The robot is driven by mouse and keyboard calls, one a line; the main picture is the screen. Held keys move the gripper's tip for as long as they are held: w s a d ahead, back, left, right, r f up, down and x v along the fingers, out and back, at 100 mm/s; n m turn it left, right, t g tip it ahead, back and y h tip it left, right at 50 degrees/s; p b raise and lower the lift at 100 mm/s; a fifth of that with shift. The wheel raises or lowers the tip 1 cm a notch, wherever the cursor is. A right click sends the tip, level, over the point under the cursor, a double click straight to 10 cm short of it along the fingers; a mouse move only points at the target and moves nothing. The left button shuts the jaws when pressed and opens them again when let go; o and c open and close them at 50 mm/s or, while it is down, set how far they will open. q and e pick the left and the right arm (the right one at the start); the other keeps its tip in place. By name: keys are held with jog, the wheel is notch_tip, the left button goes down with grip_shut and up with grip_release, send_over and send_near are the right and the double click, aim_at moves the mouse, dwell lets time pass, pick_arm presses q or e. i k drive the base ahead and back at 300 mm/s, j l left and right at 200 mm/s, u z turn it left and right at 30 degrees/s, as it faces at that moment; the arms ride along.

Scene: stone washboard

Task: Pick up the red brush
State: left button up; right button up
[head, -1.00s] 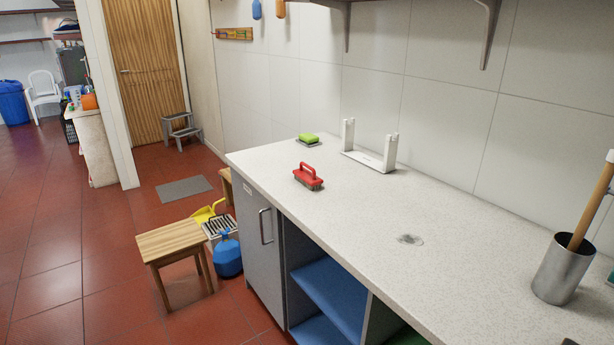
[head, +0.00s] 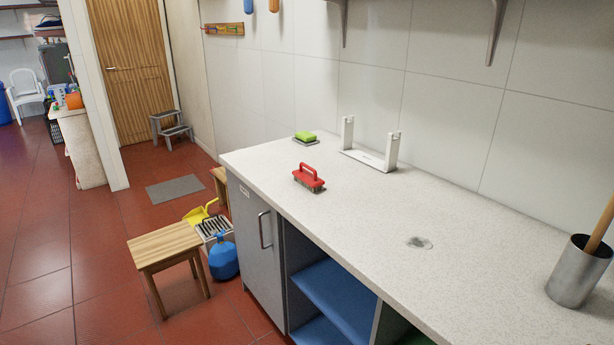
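The red brush (head: 309,177) lies on the speckled white counter (head: 360,222), towards its far left end and near the front edge. Its red handle arches over the top and its bristles face down on the counter. Nothing touches it. Neither of my grippers shows in the head view.
A metal cup (head: 579,273) with a wooden handle stands at the right. A wooden stool (head: 165,246) and blue container (head: 223,260) are on the floor left of the cabinet.

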aim_at(310, 182)
jog(key=i+j+z, duration=0.2)
jog(key=i+j, duration=0.2)
jog(key=j, duration=0.25)
jog(key=i+j, duration=0.2)
jog(key=j, duration=0.15)
jog(key=i+j+z, duration=0.15)
jog(key=j, duration=0.2)
jog(key=i+j+z, duration=0.1)
jog(key=j, duration=0.3)
jog(key=i, duration=0.1)
